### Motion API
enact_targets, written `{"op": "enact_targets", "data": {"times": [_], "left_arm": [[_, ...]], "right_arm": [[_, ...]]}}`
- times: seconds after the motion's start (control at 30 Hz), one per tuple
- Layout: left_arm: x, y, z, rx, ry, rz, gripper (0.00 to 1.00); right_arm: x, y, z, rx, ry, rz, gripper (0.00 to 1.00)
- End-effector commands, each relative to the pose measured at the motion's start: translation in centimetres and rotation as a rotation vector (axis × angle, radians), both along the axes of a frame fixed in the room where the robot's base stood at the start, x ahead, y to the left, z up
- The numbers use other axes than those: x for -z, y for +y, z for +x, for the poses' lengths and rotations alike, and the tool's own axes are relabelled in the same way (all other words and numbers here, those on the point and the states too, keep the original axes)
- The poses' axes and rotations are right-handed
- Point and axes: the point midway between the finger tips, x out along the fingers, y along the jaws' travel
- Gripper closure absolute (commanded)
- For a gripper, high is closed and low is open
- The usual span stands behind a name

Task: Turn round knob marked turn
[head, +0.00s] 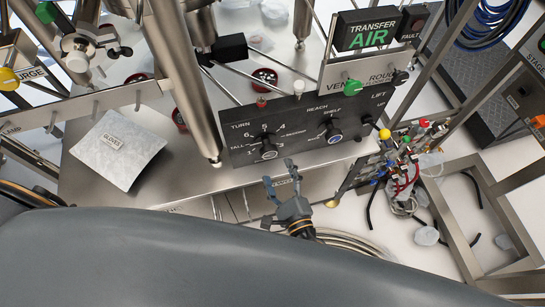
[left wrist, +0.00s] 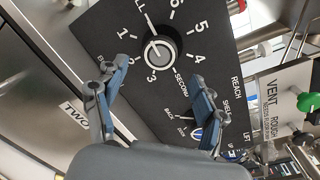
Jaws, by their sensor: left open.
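The dark control panel (head: 300,115) carries a round black knob (head: 268,150) under the word TURN, with a dial of numbers around it. In the left wrist view the knob (left wrist: 161,47) has a pale centre and a pointer line, and numbers ring it. My left gripper (head: 280,173) is open and empty, just below the knob in the head view. In the left wrist view its spread fingers (left wrist: 160,76) reach up toward the knob, which shows beyond and between the tips. I see no contact. My right gripper is not in view.
A second knob (head: 333,135) with a blue centre sits right of the first, under REACH. A green vent knob (head: 352,87) is above. A metal post (head: 190,75) stands left of the panel. A pale pouch (head: 118,148) lies on the steel table. Coloured valves (head: 405,140) stand at right.

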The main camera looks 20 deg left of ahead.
Motion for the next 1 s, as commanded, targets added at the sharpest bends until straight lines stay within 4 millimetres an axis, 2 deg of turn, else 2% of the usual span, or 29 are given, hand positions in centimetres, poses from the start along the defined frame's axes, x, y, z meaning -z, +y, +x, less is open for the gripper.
{"op": "enact_targets", "data": {"times": [0.1, 0.3, 1.0], "left_arm": [[-0.1, -1.2, -1.8, 0.0, 0.002, -0.002, 0.29], [-0.3, -2.2, -3.3, -0.001, -0.001, -0.001, 0.29], [-0.3, -2.3, -3.4, -0.001, -0.001, 0.0, 0.29]], "right_arm": [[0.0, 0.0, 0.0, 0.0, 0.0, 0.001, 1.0], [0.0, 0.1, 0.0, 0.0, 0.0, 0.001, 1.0], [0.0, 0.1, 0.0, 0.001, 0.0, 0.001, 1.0]]}}
